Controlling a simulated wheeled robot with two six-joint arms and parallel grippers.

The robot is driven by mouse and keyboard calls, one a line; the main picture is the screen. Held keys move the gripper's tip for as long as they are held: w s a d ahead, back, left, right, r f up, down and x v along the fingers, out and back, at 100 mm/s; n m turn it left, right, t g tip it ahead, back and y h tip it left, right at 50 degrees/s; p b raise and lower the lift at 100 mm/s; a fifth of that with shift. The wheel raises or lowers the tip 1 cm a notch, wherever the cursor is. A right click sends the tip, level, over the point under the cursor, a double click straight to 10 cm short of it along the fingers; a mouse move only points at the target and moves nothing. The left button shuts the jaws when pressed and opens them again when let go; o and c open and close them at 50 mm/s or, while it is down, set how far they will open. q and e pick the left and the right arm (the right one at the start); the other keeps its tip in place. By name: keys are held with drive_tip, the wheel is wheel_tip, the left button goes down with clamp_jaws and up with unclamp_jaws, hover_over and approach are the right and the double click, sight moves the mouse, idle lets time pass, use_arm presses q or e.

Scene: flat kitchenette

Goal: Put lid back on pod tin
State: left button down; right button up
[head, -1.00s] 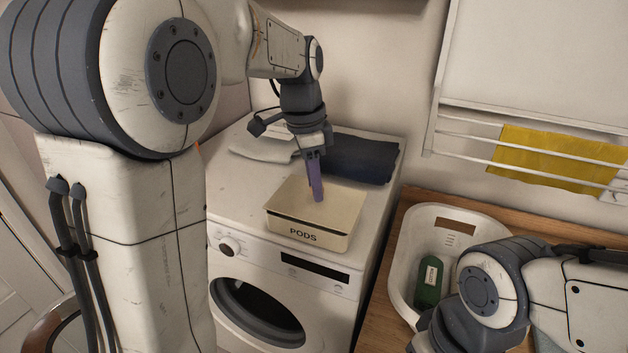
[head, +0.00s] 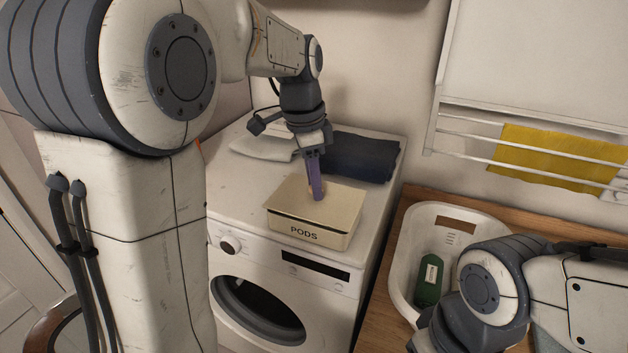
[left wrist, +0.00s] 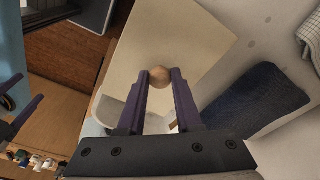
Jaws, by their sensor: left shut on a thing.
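The cream pod tin (head: 304,234), marked PODS, stands on top of the white washing machine. Its flat lid (head: 288,207) lies over the tin's top, roughly lined up with it, with a thin dark line below the lid's front edge. My left gripper (head: 317,196) points down from above and is shut on the lid's round wooden knob. In the left wrist view the knob (left wrist: 160,76) sits between the two purple fingertips, with the lid (left wrist: 165,35) below. My right arm shows at lower right in the head view. My right gripper (left wrist: 28,98) seems to show at the left wrist view's left edge, fingers apart and empty.
Folded dark blue cloth (head: 362,157) and pale cloth (head: 262,146) lie behind the tin. A white basket (head: 404,248) holding a green bottle (head: 428,281) stands on the wooden counter at right. A yellow cloth (head: 555,158) hangs on the wall rack.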

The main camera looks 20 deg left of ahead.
use_arm(q)
drive_tip(key=shift+f+b, duration=0.4)
drive_tip(key=shift+f, duration=0.2)
idle(0.3)
drive_tip(key=c, duration=0.5)
unclamp_jaws()
wheel_tip(320, 180, up, 10)
drive_tip(key=a, duration=0.1)
drive_tip(key=shift+n, duration=0.4)
drive_tip(key=s+d+f, duration=0.1)
drive_tip(key=d, duration=0.1)
drive_tip(key=s+d+f, duration=0.1)
drive_tip(key=d, duration=0.1)
drive_tip(key=s+d+f, duration=0.1)
drive_tip(key=d+f, duration=0.1)
drive_tip(key=shift+s+d+b, duration=0.2)
drive_tip(key=shift+s+b, duration=0.15)
drive_tip(key=shift+b, duration=0.05)
drive_tip(key=s+d+f+n, duration=0.1)
drive_tip(key=s+d+f, duration=0.3)
drive_tip(key=s+f, duration=0.4)
drive_tip(key=s+d+f+n, duration=0.2)
drive_tip(key=s+d+f, duration=0.3)
drive_tip(key=s+f, duration=0.3)
drive_tip(key=s, duration=0.3)
drive_tip(key=shift+s+g, duration=0.35)
drive_tip(key=shift+g, duration=0.05)
